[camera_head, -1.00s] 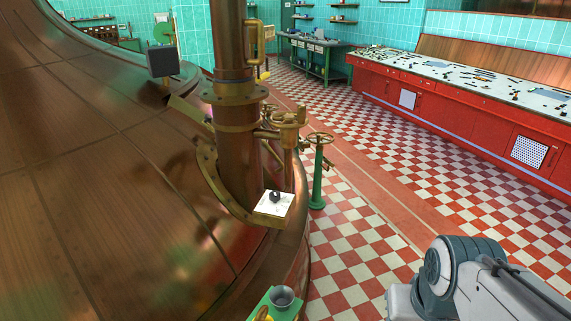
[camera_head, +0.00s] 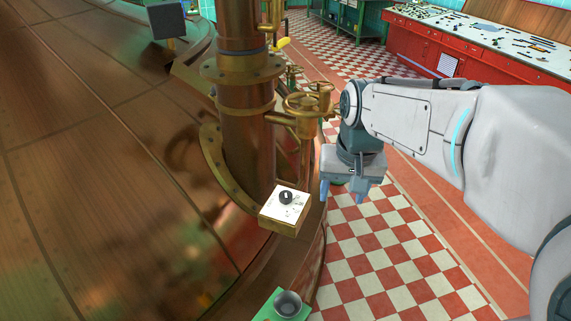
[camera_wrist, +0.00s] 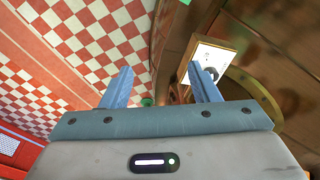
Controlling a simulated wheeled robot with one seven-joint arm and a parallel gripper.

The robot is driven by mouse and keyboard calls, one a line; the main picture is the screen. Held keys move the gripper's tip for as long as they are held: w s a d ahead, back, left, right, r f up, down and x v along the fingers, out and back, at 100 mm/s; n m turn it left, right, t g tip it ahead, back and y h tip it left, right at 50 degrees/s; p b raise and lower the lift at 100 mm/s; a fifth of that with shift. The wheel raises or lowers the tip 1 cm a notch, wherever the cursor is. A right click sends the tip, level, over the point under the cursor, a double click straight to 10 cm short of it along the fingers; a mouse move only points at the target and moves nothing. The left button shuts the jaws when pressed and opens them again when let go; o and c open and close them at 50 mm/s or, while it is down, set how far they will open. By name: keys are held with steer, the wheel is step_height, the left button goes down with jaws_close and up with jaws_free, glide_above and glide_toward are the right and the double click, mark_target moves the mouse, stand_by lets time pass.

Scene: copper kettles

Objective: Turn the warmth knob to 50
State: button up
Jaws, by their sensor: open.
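The warmth knob (camera_head: 286,197) is a small black dial on a white-topped box (camera_head: 280,225) at the foot of the copper pipe, beside the large kettle. Its scale marks are too small to read. My gripper (camera_head: 341,193) hangs in the air to the right of the box, apart from it, with its blue fingers pointing down. In the wrist view my gripper (camera_wrist: 162,84) has its two fingers spread with nothing between them. The white-topped box (camera_wrist: 206,54) shows beyond the right finger, and the dark knob (camera_wrist: 211,72) is partly hidden behind that finger.
A copper pipe (camera_head: 247,145) with brass valve wheels (camera_head: 304,103) rises just behind the box. The copper kettle (camera_head: 90,180) fills the left. A grey cup (camera_head: 288,304) on a green base stands at the front. Checkered floor (camera_head: 375,262) is free on the right.

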steer(key=w+a+r+g+p, duration=0.1)
steer(key=w+a, duration=0.5)
steer(key=w, duration=0.3)
glide_above(286, 194)
steer(key=f, duration=0.2)
steer(key=shift+m+g, duration=0.4)
step_height(286, 194, down, 12)
steer(key=shift+f+p, duration=0.25)
steer(key=shift+p, duration=0.95)
steer(key=c, duration=1)
